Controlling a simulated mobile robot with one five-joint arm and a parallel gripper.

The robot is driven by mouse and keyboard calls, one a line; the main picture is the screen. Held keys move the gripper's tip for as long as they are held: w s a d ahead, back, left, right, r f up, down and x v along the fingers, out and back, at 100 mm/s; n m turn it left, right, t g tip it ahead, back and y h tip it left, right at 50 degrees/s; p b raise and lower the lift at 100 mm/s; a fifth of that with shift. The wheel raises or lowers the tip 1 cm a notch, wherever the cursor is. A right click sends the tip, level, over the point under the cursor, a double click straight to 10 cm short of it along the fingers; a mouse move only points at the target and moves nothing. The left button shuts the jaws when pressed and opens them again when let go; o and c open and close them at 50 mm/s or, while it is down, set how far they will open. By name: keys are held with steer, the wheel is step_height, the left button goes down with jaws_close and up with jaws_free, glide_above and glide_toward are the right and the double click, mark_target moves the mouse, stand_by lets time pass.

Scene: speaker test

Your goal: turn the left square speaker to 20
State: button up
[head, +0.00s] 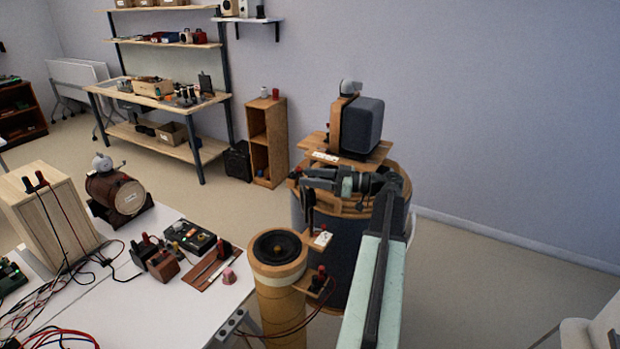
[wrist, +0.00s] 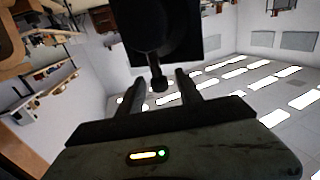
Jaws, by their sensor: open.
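A square speaker with a dark fabric front (head: 362,126) and a wooden side stands on a wooden board on top of a large round drum-like body in the head view. A light grey rounded piece (head: 350,87) sits on its top. My gripper (head: 308,182) is just below and in front of that board. In the wrist view my gripper (wrist: 160,88) is open. A dark square shape (wrist: 160,30) with a short stub (wrist: 158,78) shows above and between the fingers. It is in silhouette, and I cannot tell whether the fingers touch the stub.
A tall column with a round black speaker cone (head: 278,245) stands left of my arm. A white table (head: 190,310) at left holds a wooden box (head: 48,215), a brown barrel (head: 117,194), cables and small devices. A shelf bench (head: 160,98) stands behind.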

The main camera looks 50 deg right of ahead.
jaws_close()
steer(key=shift+s+a+m+t+h, duration=0.15)
steer(key=shift+m+t+h, duration=0.2)
steer(key=shift+h, duration=0.2)
steer(key=shift+s+a+m+t+h, duration=0.15)
steer(key=shift+m+t+h, duration=0.1)
steer(key=shift+m+h, duration=0.25)
steer(key=shift+w+d+m+t+h, duration=0.15)
steer(key=shift+m+t+h, duration=0.25)
steer(key=shift+m+h, duration=0.6)
steer(key=shift+w+d+h, duration=0.1)
steer(key=shift+d+h, duration=0.05)
steer(key=shift+h, duration=0.7)
jaws_free()
